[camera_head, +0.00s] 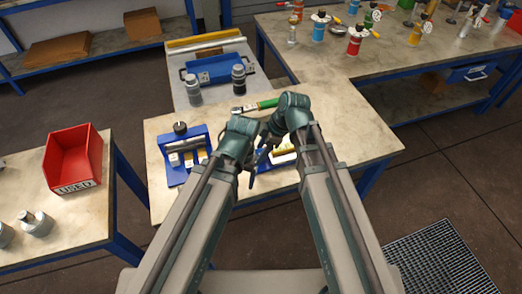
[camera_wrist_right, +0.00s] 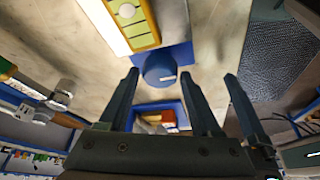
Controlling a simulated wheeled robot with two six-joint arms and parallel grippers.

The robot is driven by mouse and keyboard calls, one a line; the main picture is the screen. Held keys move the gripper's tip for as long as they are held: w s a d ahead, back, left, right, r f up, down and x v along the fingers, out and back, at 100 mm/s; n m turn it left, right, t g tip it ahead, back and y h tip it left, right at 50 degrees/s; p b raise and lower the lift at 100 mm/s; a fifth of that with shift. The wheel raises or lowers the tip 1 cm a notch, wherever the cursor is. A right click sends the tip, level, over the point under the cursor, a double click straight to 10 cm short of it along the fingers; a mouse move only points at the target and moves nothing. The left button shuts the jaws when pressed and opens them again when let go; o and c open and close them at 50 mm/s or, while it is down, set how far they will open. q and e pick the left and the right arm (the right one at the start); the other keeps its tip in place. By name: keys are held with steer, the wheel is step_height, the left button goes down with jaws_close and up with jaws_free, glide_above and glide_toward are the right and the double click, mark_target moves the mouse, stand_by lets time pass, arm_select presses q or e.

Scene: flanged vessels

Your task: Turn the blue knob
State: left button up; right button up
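In the right wrist view, the blue knob (camera_wrist_right: 159,72) is round and sits on a blue base below a yellow panel (camera_wrist_right: 140,28). My right gripper (camera_wrist_right: 182,85) has its dark fingers spread, and the knob lies ahead of them, between the outer fingers in the picture; I see no contact. In the head view, a blue fixture (camera_head: 268,165) with white and yellow parts is partly behind my arms, and the knob cannot be made out there. My left gripper (camera_head: 250,172) hangs close beside my right gripper (camera_head: 266,152); its fingers are too small to judge.
A blue fixture with a black knob (camera_head: 180,128) stands left on the same table. A green-handled tool (camera_head: 262,104) lies behind my grippers. A red bin (camera_head: 72,160) is on the left table. Colourful valves (camera_head: 355,38) stand at the back right. Bare tabletop (camera_head: 355,135) shows at right.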

jaws_close()
steer(key=shift+s+m+t, duration=0.15)
steer(key=shift+m+t, duration=0.35)
steer(key=shift+m, duration=0.9)
steer(key=shift+m+t+h, duration=0.5)
steer(key=shift+m, duration=1)
steer(key=shift+o, duration=1.8)
jaws_free()
